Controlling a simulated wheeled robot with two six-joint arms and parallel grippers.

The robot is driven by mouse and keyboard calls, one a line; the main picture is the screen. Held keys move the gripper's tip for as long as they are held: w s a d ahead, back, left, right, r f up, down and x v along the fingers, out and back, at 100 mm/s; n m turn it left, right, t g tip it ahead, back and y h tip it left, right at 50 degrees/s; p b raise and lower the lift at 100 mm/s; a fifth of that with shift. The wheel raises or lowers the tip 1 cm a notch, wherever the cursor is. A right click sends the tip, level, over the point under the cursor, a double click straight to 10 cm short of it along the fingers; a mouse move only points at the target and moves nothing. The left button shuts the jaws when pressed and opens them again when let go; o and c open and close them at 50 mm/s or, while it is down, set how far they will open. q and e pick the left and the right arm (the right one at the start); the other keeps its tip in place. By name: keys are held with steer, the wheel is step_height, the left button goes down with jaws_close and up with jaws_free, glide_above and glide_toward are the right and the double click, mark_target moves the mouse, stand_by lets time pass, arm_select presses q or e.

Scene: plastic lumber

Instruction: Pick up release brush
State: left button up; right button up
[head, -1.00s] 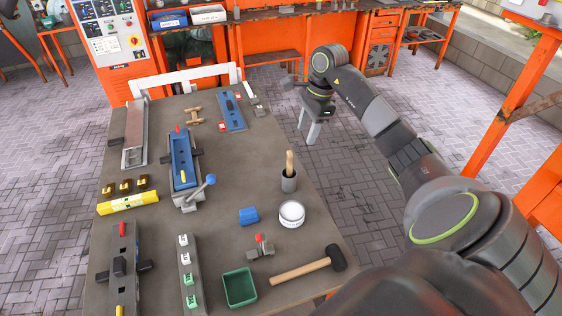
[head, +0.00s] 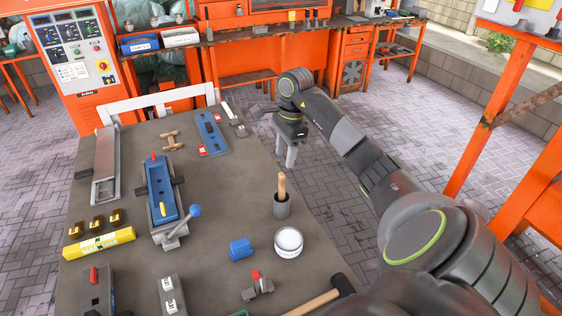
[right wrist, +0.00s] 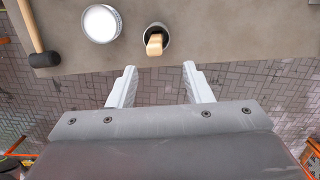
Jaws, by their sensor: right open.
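The release brush (head: 281,188) stands handle-up in a grey cup (head: 281,208) near the right edge of the table. Only its wooden handle shows; the lower part is hidden in the cup. My right gripper (head: 291,155) points down beyond the table's right edge, just past the brush in the head view. In the right wrist view the gripper (right wrist: 159,70) is open and empty, its two white fingers spread wide. The brush handle (right wrist: 154,46) and cup rim (right wrist: 165,30) lie ahead of the gap between the fingers, apart from them. My left gripper is not in view.
A white-topped can (head: 288,242) and a blue block (head: 241,248) stand near the cup. A black-headed mallet (head: 342,287) lies at the near right. A blue mould in a vise (head: 161,190) and a yellow bar (head: 99,243) are at left. Floor lies under my right gripper.

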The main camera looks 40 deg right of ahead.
mark_target(279, 196)
steer(key=f+b, duration=0.1)
steer(key=f, duration=0.1)
steer(key=f+b, duration=0.3)
steer(key=shift+a+f, duration=0.35)
steer(key=shift+f, duration=0.05)
steer(key=f+b, duration=0.2)
steer(key=a+f+b, duration=0.1)
steer(key=f+b, duration=0.1)
steer(key=f, duration=0.1)
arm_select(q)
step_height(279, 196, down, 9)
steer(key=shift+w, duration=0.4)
arm_select(e)
steer(key=shift+s+r, duration=0.1)
jaws_close()
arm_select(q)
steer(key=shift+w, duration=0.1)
